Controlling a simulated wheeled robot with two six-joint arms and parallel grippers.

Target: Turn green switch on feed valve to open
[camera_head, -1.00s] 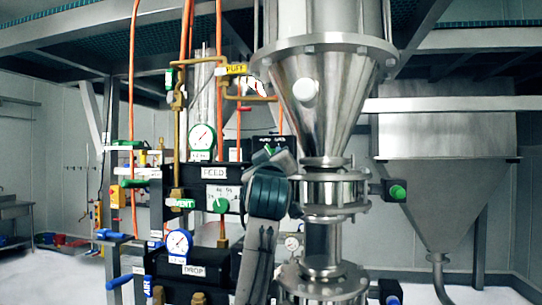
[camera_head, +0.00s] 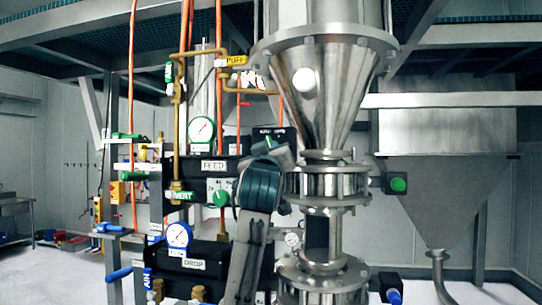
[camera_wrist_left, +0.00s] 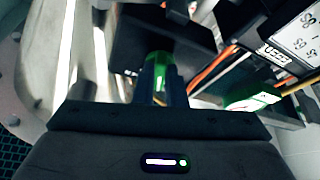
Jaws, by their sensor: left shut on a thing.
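My left gripper (camera_head: 272,146) is raised beside the black box to the right of the FEED panel, left of the steel funnel. It is shut on a green switch, which shows in the left wrist view (camera_wrist_left: 158,72) just beyond the dark gripper body. In the head view my wrist and gripper mostly hide the switch, so I cannot tell its exact angle. The FEED label (camera_head: 213,165) and a green dial knob (camera_head: 221,198) sit on the panel to the left. My right gripper is not in view.
The steel funnel (camera_head: 318,105) and its flanged pipe stand close to the right of my left arm. Gauges, brass pipes and orange hoses (camera_head: 131,90) crowd the left. A green button (camera_head: 398,185) sits on a black valve at right. A grey hopper (camera_head: 445,185) stands behind.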

